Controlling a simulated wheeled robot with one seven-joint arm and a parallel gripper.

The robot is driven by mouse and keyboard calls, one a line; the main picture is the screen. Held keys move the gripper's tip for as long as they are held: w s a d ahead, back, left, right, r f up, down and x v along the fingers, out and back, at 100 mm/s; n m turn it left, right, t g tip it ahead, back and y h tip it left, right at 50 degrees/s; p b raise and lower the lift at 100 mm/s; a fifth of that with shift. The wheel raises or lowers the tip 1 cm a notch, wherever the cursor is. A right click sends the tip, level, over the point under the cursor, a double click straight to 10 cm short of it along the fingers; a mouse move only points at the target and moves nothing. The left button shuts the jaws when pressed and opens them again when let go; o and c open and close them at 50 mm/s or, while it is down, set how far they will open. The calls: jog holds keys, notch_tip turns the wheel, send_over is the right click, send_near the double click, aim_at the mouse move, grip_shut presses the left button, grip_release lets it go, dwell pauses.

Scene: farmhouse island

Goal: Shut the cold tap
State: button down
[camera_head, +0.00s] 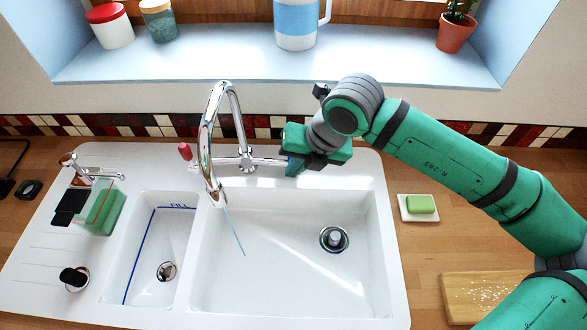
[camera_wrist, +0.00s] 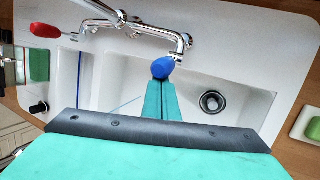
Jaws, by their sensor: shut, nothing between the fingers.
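The mixer tap (camera_head: 206,150) is chrome with a tall curved spout over the sink. A red handle (camera_head: 185,151) is on its left end, also visible in the wrist view (camera_wrist: 45,30). The blue cold handle (camera_wrist: 163,67) is on the right end; in the head view my gripper hides it. A thin bluish stream (camera_head: 234,232) runs from the spout into the large basin (camera_head: 285,285). My gripper (camera_head: 293,167) is at the right end of the tap. In the wrist view its shut fingers (camera_wrist: 160,86) are right at the blue handle; I cannot tell whether they touch.
A small basin (camera_head: 150,240) with a blue fill line lies left of the large one. Green soap (camera_head: 420,204) lies on a dish at right. The sill (camera_head: 390,65) holds jars, a jug and a plant.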

jog(key=shift+w+r, duration=0.3)
jog(key=shift+w, duration=0.3)
jog(key=shift+s, duration=0.1)
jog(key=s+v, duration=0.1)
jog(key=v, duration=0.5)
dwell(0.7)
dwell(0.5)
